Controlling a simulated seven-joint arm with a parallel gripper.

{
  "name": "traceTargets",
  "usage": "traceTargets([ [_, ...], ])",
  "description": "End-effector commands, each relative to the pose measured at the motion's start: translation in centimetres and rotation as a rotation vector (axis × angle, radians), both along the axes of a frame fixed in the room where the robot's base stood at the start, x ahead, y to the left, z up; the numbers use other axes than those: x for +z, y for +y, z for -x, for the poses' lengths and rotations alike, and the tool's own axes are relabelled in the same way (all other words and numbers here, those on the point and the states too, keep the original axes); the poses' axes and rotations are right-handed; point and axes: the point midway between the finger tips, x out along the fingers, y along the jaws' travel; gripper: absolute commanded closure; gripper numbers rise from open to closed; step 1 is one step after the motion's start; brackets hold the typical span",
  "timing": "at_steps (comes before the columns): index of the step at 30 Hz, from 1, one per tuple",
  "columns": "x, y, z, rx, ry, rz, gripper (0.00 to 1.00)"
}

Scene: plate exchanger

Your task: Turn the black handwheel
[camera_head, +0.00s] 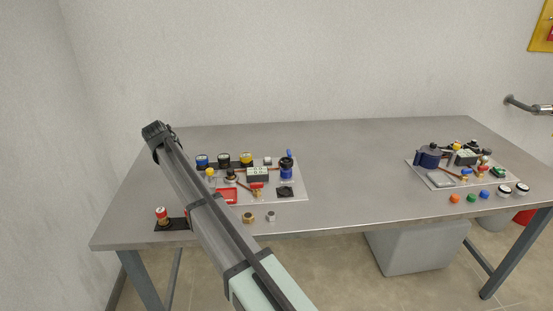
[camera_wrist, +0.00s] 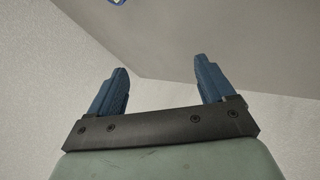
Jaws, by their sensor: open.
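The black handwheel (camera_head: 224,160) is a small dark round wheel in the head view. It stands between a blue wheel (camera_head: 202,161) and a yellow wheel (camera_head: 246,159) at the back of the left panel. My arm crosses the head view just left of this group. My gripper (camera_wrist: 160,63) shows in the wrist view with two blue fingers wide apart and nothing between them. The black handwheel does not show in the wrist view; only a piece of a blue thing (camera_wrist: 117,2) shows at its top edge.
The left panel (camera_head: 297,185) carries several small parts, partly behind my arm. A red-topped part (camera_head: 161,215) stands near the table's front left edge. A second panel (camera_head: 416,171) with a dark pot (camera_head: 430,157) is at the right. The middle of the table (camera_head: 350,170) is clear.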

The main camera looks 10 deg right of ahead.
Motion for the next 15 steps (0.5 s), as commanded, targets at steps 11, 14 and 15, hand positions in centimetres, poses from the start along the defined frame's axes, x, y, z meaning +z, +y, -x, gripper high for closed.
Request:
traceTargets([
  [11, 2.8, -20.5, -3.5, -0.017, 0.327, 0.163, 0.18],
  [14, 3.9, -25.6, -3.4, 0.003, 0.418, 0.182, 0.18],
  [15, 4.3, -27.7, -3.2, 0.014, 0.455, 0.187, 0.18],
])
